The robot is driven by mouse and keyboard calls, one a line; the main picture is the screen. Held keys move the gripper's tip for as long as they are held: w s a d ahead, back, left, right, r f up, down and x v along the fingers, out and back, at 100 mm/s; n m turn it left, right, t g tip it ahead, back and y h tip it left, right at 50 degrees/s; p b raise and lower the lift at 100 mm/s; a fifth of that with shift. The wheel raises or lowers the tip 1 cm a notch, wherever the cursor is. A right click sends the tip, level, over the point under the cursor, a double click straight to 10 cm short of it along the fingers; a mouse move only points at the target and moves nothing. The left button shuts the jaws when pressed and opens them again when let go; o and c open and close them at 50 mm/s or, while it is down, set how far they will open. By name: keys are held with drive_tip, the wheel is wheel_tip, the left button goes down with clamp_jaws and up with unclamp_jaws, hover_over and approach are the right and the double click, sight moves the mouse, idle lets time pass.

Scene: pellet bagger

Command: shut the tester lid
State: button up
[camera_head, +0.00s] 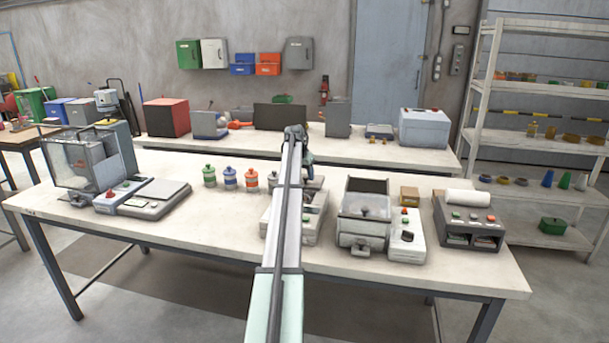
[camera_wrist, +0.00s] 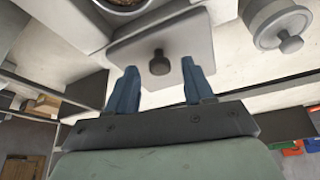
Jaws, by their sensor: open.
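The tester (camera_head: 309,222) looks to be the pale machine on the front bench, partly hidden behind my arm in the head view. In the wrist view its lid (camera_wrist: 195,42) appears as a flat grey plate with a dark round knob (camera_wrist: 158,63). The lid looks raised, with a round opening (camera_wrist: 122,4) of brownish content beside it. My gripper (camera_wrist: 159,70) is open and empty, its two blue fingers to either side of the knob in the picture. I cannot tell whether they touch it. In the head view my gripper (camera_head: 297,133) is small and partly hidden.
A scale (camera_head: 160,195) sits at the left. The bench's front strip (camera_head: 200,238) is clear.

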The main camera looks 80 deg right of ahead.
drive_tip(key=shift+c, duration=0.4)
clamp_jaws()
idle(0.4)
